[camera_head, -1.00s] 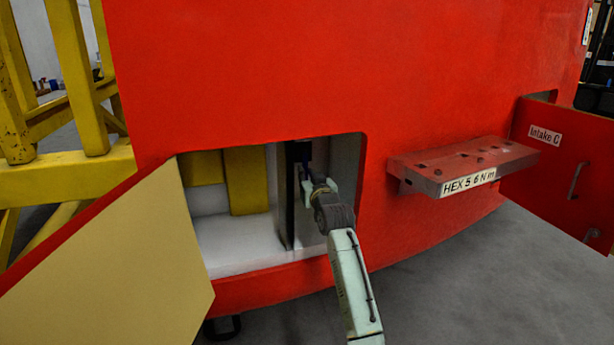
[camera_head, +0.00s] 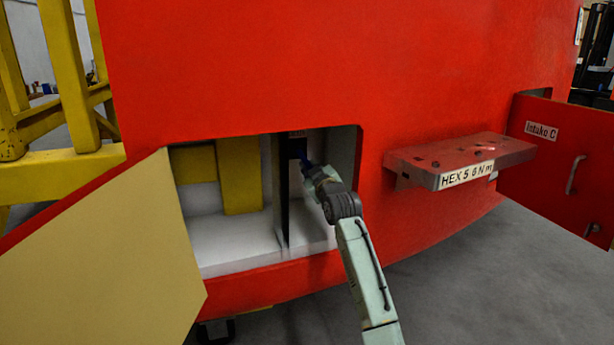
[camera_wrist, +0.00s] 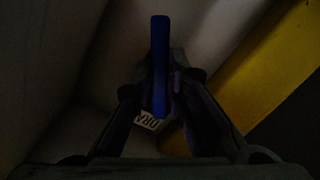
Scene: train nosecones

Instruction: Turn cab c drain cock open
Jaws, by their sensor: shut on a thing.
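The drain cock shows as a blue lever (camera_wrist: 160,62) in the dark wrist view, standing upright between my fingers. My gripper (camera_wrist: 165,85) is shut on this blue lever. A white label (camera_wrist: 152,121), partly hidden, reads "DRA" below it. In the head view, my arm reaches into the open compartment (camera_head: 235,258) in the red nosecone. My gripper (camera_head: 306,170) is small and dark there, beside a dark upright panel (camera_head: 282,200). The valve body and the lever's exact angle are hard to make out.
An open door flap (camera_head: 105,245) stands left of the compartment, and yellow blocks (camera_head: 240,175) sit inside it. A grey shelf labelled HEX (camera_head: 460,160) juts out right of my arm. The open "Intake C" door (camera_head: 555,160) is farther right.

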